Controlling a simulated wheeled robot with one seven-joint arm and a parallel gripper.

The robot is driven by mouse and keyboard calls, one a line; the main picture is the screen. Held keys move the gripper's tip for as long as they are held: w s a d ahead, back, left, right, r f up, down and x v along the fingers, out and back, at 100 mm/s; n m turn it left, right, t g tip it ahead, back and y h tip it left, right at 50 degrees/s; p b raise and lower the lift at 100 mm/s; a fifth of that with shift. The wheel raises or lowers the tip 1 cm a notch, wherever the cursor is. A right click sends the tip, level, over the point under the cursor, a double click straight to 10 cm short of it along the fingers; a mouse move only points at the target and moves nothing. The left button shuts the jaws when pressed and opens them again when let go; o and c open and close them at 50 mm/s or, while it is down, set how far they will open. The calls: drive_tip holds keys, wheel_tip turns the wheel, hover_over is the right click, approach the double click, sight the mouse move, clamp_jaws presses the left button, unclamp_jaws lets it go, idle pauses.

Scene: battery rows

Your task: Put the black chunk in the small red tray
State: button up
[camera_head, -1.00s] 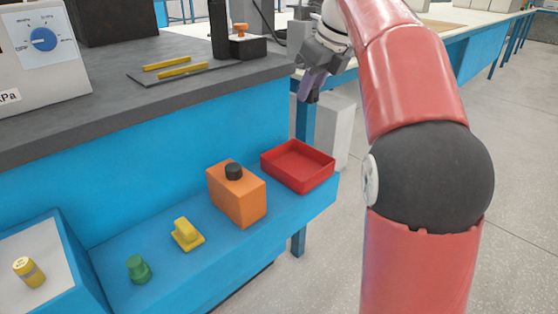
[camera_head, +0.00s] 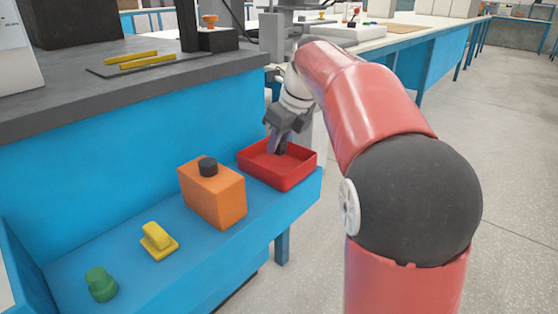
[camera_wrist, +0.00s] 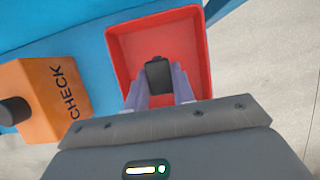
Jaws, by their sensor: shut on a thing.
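The small red tray (camera_head: 296,179) sits on the blue lower shelf, at its right end. My gripper (camera_head: 280,148) points down over the tray, its fingertips at about the tray's opening. In the wrist view, my gripper (camera_wrist: 159,82) is shut on the black chunk (camera_wrist: 158,72), held between the two pale purple fingers. The red tray (camera_wrist: 119,50) lies beneath and around the chunk in that view. I cannot tell whether the chunk touches the tray floor. In the head view the chunk (camera_head: 281,149) is a small dark shape between the fingers.
An orange box with a black cap (camera_head: 213,195) stands just left of the tray. Further left on the blue shelf (camera_head: 190,255) are a yellow part (camera_head: 158,241) and a green knob (camera_head: 100,284). The dark worktop (camera_head: 130,92) overhangs behind. Open floor lies to the right.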

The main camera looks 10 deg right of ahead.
sight(279, 155)
wheel_tip(279, 155, down, 4)
drive_tip(key=shift+f+b, duration=0.1)
drive_tip(key=shift+b, duration=0.6)
drive_tip(key=o, duration=1)
drive_tip(key=shift+c, duration=0.2)
drive_tip(key=p+v, duration=0.4)
drive_tip(key=v, duration=0.8)
drive_tip(key=s+a+f+n+t+h, duration=0.1)
drive_tip(key=s+f+n, duration=0.7)
drive_tip(key=s+n, duration=0.4)
drive_tip(key=s+a+f+n+h, duration=0.1)
drive_tip(key=s+f+n, duration=0.7)
drive_tip(key=s+n, duration=0.4)
drive_tip(key=n, duration=0.4)
drive_tip(key=shift+s+a+n+t+h, duration=0.4)
